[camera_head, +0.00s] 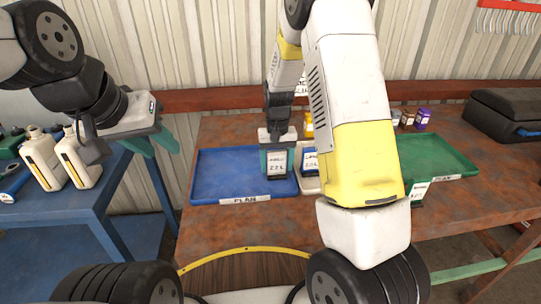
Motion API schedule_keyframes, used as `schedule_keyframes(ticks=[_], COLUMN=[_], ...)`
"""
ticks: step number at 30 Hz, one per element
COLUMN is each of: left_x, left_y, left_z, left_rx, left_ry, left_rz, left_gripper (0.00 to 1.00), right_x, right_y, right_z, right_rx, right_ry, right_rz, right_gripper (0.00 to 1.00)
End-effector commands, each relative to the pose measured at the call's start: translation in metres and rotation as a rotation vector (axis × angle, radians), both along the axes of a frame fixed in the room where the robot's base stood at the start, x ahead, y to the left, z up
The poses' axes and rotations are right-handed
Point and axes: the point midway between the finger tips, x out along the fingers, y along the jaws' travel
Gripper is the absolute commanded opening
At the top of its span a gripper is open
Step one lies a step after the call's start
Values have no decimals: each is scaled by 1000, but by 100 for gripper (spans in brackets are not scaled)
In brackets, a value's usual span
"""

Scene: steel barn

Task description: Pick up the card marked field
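My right gripper (277,165), with a white hand and teal fingers, points down over the blue tray (210,182). Between its fingers is a dark upright item (277,176) with a white label. Its print is too small to read surely, and I cannot tell whether the fingers press on it. A similar blue-and-white labelled item (310,163) is in a whitish tray just to the right, partly hidden by my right arm. Another white-labelled item (417,191) is at the green tray. I cannot read "field" anywhere. My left gripper (160,148) is open and empty above the blue bench.
The rusty table (222,225) carries the green tray (448,152) at right, small jars (422,118) behind it and a black case (505,112). White bottles (78,163) stand on the blue bench (100,205) at left. My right arm hides the table's middle.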

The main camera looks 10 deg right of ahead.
Motion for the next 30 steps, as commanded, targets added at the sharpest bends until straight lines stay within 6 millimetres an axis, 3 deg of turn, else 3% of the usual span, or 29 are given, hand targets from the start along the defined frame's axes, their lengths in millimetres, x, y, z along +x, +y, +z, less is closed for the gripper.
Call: schedule_keyframes(ticks=[1,7,17,26,30], left_x=[0,0,0,0,0], left_y=[0,0,0,0,0], left_z=[0,0,0,0,0], left_rx=[0,0,0,0,0], left_ry=[0,0,0,0,0], left_rz=[0,0,0,0,0], left_gripper=[36,36,36,36,36], right_x=[0,0,1,1,-30], right_y=[0,0,0,0,-3], right_z=[0,0,3,37,39], right_rx=[0,0,0,1,1], right_ry=[0,0,-2,-5,1], right_rz=[0,0,0,2,1], right_gripper=[56,17,16,16,16])
